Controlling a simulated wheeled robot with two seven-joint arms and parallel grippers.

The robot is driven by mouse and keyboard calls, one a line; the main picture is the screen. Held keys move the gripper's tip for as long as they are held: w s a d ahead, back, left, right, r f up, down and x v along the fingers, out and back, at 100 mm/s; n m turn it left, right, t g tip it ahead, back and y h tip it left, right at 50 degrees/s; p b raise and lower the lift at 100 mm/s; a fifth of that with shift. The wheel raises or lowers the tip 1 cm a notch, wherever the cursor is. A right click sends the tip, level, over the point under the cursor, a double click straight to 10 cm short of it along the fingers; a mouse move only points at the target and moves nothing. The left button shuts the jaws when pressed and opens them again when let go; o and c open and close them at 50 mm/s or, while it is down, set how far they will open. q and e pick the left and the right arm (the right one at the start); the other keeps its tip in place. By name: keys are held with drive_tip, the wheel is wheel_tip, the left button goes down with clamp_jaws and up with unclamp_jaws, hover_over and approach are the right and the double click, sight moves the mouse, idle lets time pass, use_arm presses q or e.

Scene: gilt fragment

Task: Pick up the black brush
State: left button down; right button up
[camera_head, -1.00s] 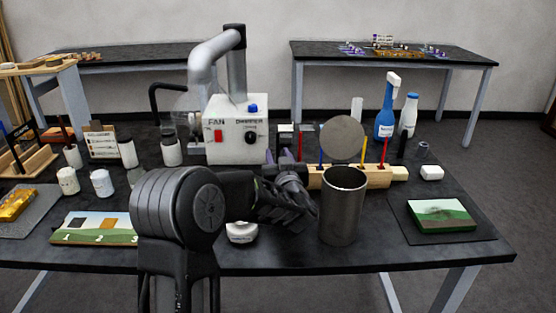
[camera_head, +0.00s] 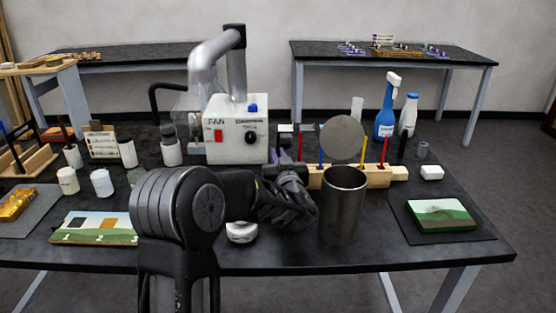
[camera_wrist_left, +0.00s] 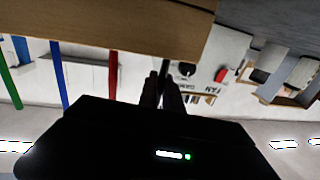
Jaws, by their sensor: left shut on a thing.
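My left gripper (camera_head: 287,168) reaches over the table to the left end of the wooden brush holder (camera_head: 345,177). In the left wrist view, its fingers (camera_wrist_left: 163,88) are close together, shut on a thin dark upright piece (camera_wrist_left: 165,68) that appears to be the black brush. The brush is mostly hidden by the fingers, and I cannot tell whether it is still in the holder. A red handle (camera_wrist_left: 113,75) and a blue handle (camera_wrist_left: 59,75) stand beside the fingers in that view. My right gripper is not in view.
A metal cup (camera_head: 343,210) stands in front of the holder, close to my left gripper. A round grey disc (camera_head: 342,138) rises behind it. The white fan box (camera_head: 237,137) is behind and left. A small white dish (camera_head: 241,232) sits under my arm.

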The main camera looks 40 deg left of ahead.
use_arm(q)
drive_tip(key=shift+r, duration=0.1)
wheel_tip(320, 180, up, 10)
drive_tip(key=shift+f+p, duration=0.1)
drive_tip(key=shift+p, duration=0.55)
idle(0.5)
